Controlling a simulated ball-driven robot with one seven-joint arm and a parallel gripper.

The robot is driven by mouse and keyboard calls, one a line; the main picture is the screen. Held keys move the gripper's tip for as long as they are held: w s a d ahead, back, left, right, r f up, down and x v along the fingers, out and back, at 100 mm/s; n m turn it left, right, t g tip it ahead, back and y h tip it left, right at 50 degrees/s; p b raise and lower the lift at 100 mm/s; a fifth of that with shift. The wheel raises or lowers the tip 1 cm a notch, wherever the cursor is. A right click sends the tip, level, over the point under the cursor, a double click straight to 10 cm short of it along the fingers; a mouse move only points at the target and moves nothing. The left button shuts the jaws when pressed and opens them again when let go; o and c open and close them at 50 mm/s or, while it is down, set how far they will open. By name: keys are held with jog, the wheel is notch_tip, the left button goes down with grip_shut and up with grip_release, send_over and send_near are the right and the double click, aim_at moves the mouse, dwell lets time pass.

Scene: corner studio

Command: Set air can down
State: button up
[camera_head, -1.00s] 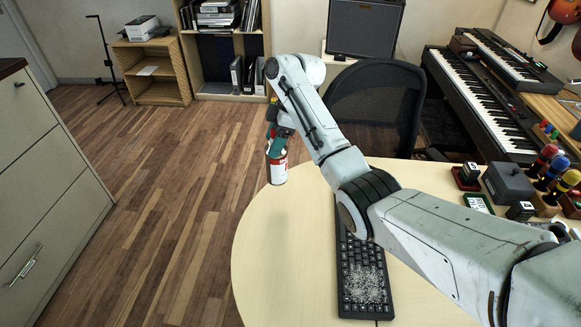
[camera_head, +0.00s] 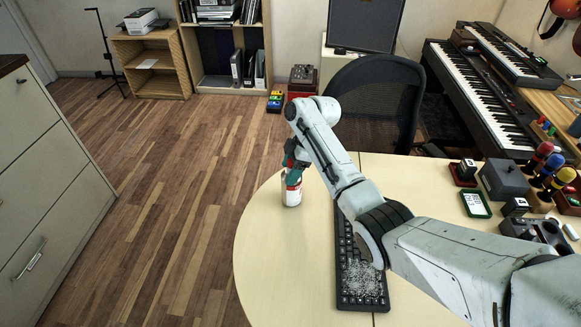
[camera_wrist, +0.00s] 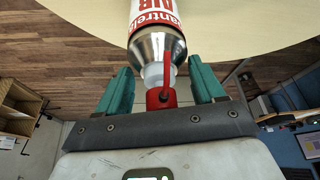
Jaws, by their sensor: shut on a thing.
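The air can (camera_head: 291,194), white with red at its top, is upright over the far left part of the light wooden table, near its curved edge. Its base is on or just above the tabletop; I cannot tell which. My gripper (camera_head: 293,172) is shut on the top part of the can. In the wrist view, the can (camera_wrist: 158,45) shows red lettering, a silver shoulder and a red nozzle between the two teal fingers.
A black keyboard (camera_head: 361,272) covered in pale specks lies right of the can, partly under my arm. The table (camera_head: 275,265) is clear front left. A black chair (camera_head: 375,100) stands behind it.

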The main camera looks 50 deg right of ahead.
jog(key=o, duration=1.7)
jog(key=b+v, duration=0.1)
jog(key=v, duration=1.1)
